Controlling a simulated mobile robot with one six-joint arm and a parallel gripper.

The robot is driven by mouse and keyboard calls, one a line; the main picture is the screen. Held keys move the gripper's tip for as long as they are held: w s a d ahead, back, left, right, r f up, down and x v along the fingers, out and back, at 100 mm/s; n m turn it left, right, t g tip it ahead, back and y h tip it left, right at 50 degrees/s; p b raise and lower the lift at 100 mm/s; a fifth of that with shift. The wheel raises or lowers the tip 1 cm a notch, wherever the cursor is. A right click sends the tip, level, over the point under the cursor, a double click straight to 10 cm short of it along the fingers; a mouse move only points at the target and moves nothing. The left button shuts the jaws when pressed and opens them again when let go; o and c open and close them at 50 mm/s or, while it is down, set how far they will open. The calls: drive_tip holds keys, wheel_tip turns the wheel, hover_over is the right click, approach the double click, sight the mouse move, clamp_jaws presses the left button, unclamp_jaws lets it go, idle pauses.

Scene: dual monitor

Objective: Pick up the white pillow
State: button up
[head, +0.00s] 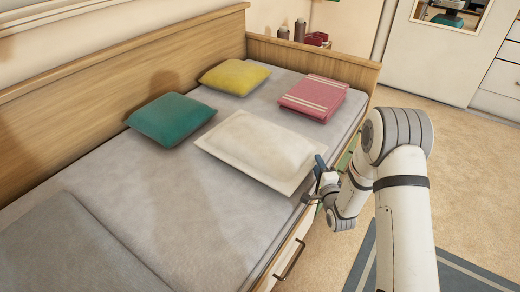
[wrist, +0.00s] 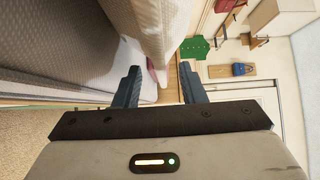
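The white pillow (head: 258,148) lies flat on the bed, with its lower right corner near the bed's front edge. My gripper (head: 318,172) is at that corner in the head view, low beside the bed edge. In the wrist view my gripper (wrist: 160,84) has its two dark fingers spread apart. A pale cloth edge (wrist: 150,28), which looks like the pillow, is ahead of the gap between the fingers. I cannot tell whether it reaches between them or touches them.
On the bed (head: 165,215) lie a green pillow (head: 172,118), a yellow pillow (head: 234,77) and a pink folded cloth (head: 312,97). A grey folded blanket (head: 65,245) is at the near left. A wooden headboard (head: 110,75) runs behind. Open floor (head: 465,160) lies to the right.

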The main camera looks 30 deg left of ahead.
drive_tip(key=shift+x, duration=1.3)
clamp_jaws()
drive_tip(key=shift+r, duration=0.1)
